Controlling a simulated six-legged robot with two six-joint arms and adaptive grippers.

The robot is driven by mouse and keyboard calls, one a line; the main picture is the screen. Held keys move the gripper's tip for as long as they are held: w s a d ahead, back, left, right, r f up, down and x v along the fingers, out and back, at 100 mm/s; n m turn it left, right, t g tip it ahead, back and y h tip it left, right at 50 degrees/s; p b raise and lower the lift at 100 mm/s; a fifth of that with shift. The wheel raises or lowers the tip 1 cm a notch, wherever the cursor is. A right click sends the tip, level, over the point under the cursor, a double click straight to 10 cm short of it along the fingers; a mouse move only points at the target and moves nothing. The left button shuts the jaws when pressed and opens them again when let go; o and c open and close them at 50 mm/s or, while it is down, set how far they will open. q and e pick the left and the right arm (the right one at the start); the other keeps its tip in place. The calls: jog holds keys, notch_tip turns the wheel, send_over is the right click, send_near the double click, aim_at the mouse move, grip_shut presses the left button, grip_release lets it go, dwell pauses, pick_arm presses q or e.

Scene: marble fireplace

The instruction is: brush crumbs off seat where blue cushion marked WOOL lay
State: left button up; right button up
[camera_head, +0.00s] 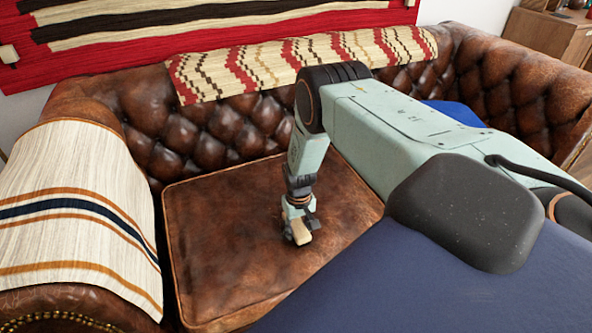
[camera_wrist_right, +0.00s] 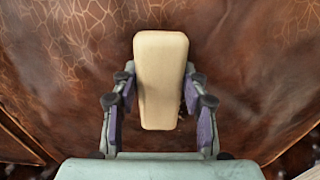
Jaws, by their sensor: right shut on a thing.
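My right gripper (camera_head: 297,208) points down over the bare brown leather seat (camera_head: 230,230). It is shut on a pale wooden block-shaped brush (camera_head: 301,232), which is low at the seat. In the right wrist view the brush (camera_wrist_right: 160,80) sits between the two fingers of the gripper (camera_wrist_right: 158,115); some dark bristles show at its right edge. The leather (camera_wrist_right: 60,70) behind it has fine pale lines. I cannot make out separate crumbs. A large navy-blue cushion-like surface (camera_head: 400,300) fills the lower right, with no lettering visible. My left gripper is out of view.
The tufted sofa back (camera_head: 170,135) rises behind the seat, with a patterned throw (camera_head: 290,62) over its top. A striped cloth (camera_head: 75,210) covers the left armrest. Another blue patch (camera_head: 455,112) shows behind my right arm. A wooden cabinet (camera_head: 550,35) stands at the far right.

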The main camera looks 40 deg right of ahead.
aim_at(280, 210)
jog(key=shift+a, duration=0.75)
jog(key=w+b, duration=0.1)
jog(key=w+d+b, duration=0.1)
jog(key=w+b, duration=0.1)
jog(key=shift+w+f, duration=0.1)
jog(key=shift+w+d+b, duration=0.2)
jog(key=shift+w+b, duration=0.2)
jog(key=shift+w, duration=0.05)
jog(key=w+b, duration=0.1)
jog(key=b, duration=0.1)
jog(key=w+b, duration=0.1)
jog(key=shift+w+d+b, duration=0.3)
jog(key=shift+d+b, duration=0.05)
jog(key=shift+d, duration=0.05)
jog(key=w+b, duration=0.1)
jog(key=b, duration=0.1)
jog(key=w+d+b, duration=0.1)
jog(key=w+b, duration=0.1)
jog(key=b, duration=0.1)
jog(key=shift+w, duration=0.15)
jog(key=shift+w+d+b, duration=0.3)
jog(key=shift+w+b, duration=0.25)
jog(key=shift+w, duration=0.3)
